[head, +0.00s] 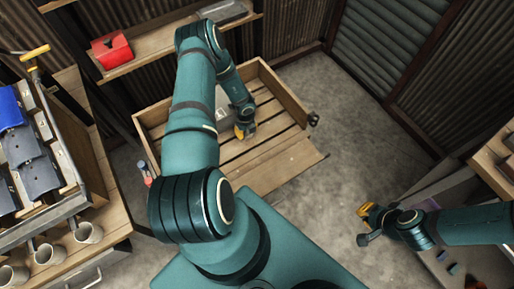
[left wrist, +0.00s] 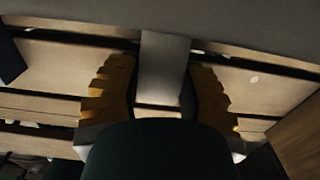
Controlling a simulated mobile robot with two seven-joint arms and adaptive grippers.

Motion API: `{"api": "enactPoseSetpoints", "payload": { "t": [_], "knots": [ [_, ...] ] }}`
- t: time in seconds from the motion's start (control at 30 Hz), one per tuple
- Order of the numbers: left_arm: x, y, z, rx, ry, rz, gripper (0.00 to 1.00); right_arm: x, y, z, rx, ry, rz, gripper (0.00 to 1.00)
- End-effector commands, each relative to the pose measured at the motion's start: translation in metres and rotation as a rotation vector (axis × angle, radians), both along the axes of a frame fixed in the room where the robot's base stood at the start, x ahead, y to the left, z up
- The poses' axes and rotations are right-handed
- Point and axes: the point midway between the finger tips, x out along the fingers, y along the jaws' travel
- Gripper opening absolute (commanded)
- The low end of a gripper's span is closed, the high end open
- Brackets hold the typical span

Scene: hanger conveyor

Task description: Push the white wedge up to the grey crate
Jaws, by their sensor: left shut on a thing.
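My left gripper (head: 244,131) reaches down into a slatted wooden box (head: 285,163). In the left wrist view its two yellow-and-dark fingers (left wrist: 162,92) are shut on a pale grey-white block (left wrist: 164,62), which I take for the white wedge. The block lies low over the wooden slats; whether it touches them is hard to tell. In the head view a small pale patch (head: 222,114) beside the gripper may be the same block. I cannot make out a grey crate with certainty. My right gripper (head: 368,218) is far to the right, and its finger opening is unclear.
A wooden shelf (head: 150,52) with a red box (head: 111,50) and a grey tray (head: 224,13) is behind the box. A rack of grey and blue bins (head: 38,174) and several mugs (head: 88,233) stand left. Concrete floor (head: 345,130) is clear to the right.

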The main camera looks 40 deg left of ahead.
Motion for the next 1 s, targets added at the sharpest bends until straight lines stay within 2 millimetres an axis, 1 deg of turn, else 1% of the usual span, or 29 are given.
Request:
{"api": "enactPoseSetpoints", "payload": {
  "t": [0.03,0.07,0.1,0.13,0.43,0.57,0.67,0.9,1.0],
  "knots": [
    [0.0,0.0,0.0,0.0,0.0,0.0,0.47,0.0,0.0,0.0,0.0,0.0,0.0,0.0],
    [0.0,0.0,0.0,0.0,0.0,0.0,0.57,0.0,0.0,0.0,0.0,0.0,0.0,0.0],
    [0.0,0.0,0.0,0.0,0.0,0.0,0.71,0.0,0.0,0.0,0.0,0.0,0.0,0.0],
    [0.0,0.0,0.0,0.0,0.0,0.0,0.73,0.0,0.0,0.0,0.0,0.0,0.0,0.0],
    [0.0,0.0,0.001,0.0,0.0,0.0,0.73,0.0,0.0,0.0,0.0,0.0,0.0,0.0],
    [0.001,0.001,0.01,0.001,-0.001,0.0,0.73,0.0,0.0,0.0,0.0,0.0,0.0,0.0],
    [0.001,0.001,0.026,0.001,-0.002,0.0,0.73,0.0,0.0,0.0,0.0,0.0,0.0,0.0],
    [0.001,0.001,0.075,0.002,-0.004,0.002,0.73,0.0,0.0,0.0,0.0,0.0,0.0,0.0],
    [0.0,0.001,0.092,0.001,-0.002,0.0,0.73,0.0,0.0,0.0,0.0,0.0,0.0,0.0]
  ]
}}
